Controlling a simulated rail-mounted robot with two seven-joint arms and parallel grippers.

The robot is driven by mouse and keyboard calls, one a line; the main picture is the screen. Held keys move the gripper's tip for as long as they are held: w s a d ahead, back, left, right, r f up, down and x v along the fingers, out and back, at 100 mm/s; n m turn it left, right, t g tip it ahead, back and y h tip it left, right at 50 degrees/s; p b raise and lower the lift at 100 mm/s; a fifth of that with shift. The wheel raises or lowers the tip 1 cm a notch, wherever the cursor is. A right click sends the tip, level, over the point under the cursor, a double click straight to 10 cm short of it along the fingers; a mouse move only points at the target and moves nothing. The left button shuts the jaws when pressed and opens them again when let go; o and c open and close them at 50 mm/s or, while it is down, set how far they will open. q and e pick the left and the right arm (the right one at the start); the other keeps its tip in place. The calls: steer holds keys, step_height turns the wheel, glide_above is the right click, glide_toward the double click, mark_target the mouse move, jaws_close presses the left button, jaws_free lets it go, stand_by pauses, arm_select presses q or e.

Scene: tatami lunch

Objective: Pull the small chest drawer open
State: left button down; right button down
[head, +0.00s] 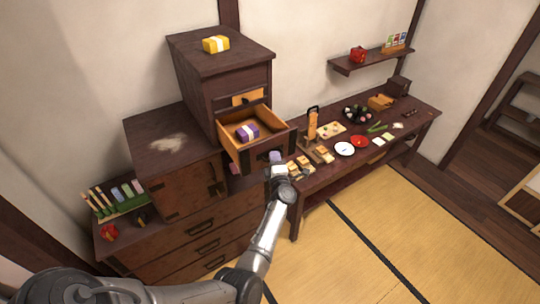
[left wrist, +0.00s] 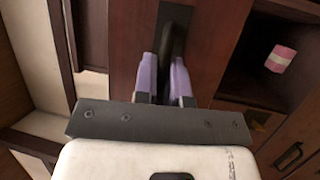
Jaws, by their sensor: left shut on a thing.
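The small chest (head: 240,88) stands on the left cabinet, and its drawer (head: 263,153) is pulled out, with the orange wooden interior showing. A purple packet with a white band (head: 247,132) lies inside. My left gripper (head: 276,160) is at the drawer front, with its arm reaching up from below. In the left wrist view, its two lilac fingers (left wrist: 164,78) are shut on the dark drawer handle (left wrist: 175,30), one on each side. In the head view the gripper hides most of the handle. My right gripper is in neither view.
A yellow packet (head: 216,44) sits on top of the chest. A pink packet (left wrist: 281,58) lies in an open compartment below the drawer. To the right, a low table (head: 300,197) carries dishes and food. The tatami floor (head: 345,265) in front is clear.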

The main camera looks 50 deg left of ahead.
arm_select(q)
steer(key=shift+s+d, duration=0.15)
steer(key=shift+d, duration=1)
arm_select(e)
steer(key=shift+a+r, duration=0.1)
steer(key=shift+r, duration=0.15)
arm_select(q)
steer(key=c, duration=1.2)
jaws_free()
steer(key=shift+d, duration=0.1)
